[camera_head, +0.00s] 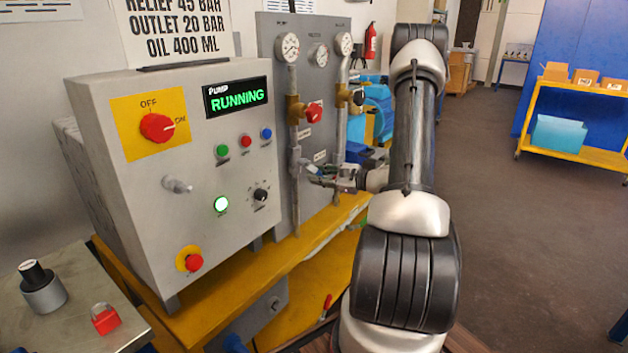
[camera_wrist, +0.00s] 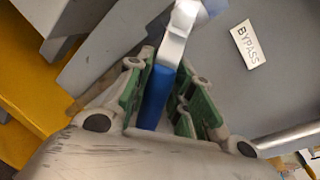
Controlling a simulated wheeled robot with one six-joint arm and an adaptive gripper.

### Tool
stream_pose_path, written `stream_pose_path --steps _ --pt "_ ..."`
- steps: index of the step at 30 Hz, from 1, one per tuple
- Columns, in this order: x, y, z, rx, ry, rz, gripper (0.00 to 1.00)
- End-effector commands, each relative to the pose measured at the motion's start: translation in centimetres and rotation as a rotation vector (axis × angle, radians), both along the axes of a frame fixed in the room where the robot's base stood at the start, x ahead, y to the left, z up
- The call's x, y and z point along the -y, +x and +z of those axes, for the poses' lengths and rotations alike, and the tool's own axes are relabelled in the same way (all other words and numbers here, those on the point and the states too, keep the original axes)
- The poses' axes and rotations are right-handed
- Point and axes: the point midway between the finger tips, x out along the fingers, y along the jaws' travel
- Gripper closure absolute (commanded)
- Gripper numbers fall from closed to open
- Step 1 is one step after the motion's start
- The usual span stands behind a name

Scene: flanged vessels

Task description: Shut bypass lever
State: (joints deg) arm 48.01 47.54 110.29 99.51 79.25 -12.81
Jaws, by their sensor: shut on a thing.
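The bypass lever has a blue grip (camera_wrist: 157,97) and a pale metal shank (camera_wrist: 178,35) running up from it in the wrist view. My gripper (camera_wrist: 158,85) has its green-padded fingers on both sides of the blue grip and is shut on it. A white BYPASS label (camera_wrist: 247,44) is on the grey panel to the right of the lever. In the head view my gripper (camera_head: 318,178) is at the lower part of the grey gauge panel, near the left vertical pipe. The lever is small there and partly hidden by the fingers.
The control box (camera_head: 185,165) stands left of my gripper; its display reads RUNNING. A red valve knob (camera_head: 314,112) and pressure gauges (camera_head: 288,46) are above. Blue equipment (camera_head: 375,110) is behind my arm. A yellow cart (camera_head: 585,115) stands at right beyond open floor.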

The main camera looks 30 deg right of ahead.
Motion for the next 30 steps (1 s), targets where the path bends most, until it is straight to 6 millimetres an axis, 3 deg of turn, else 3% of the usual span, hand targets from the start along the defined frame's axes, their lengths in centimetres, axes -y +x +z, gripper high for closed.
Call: stream_pose_path --steps 18,30 --pt "1.8 0.5 2.4 0.191 -0.546 0.006 1.00" --pt "2.1 0.6 4.0 0.288 -0.812 0.007 1.00"
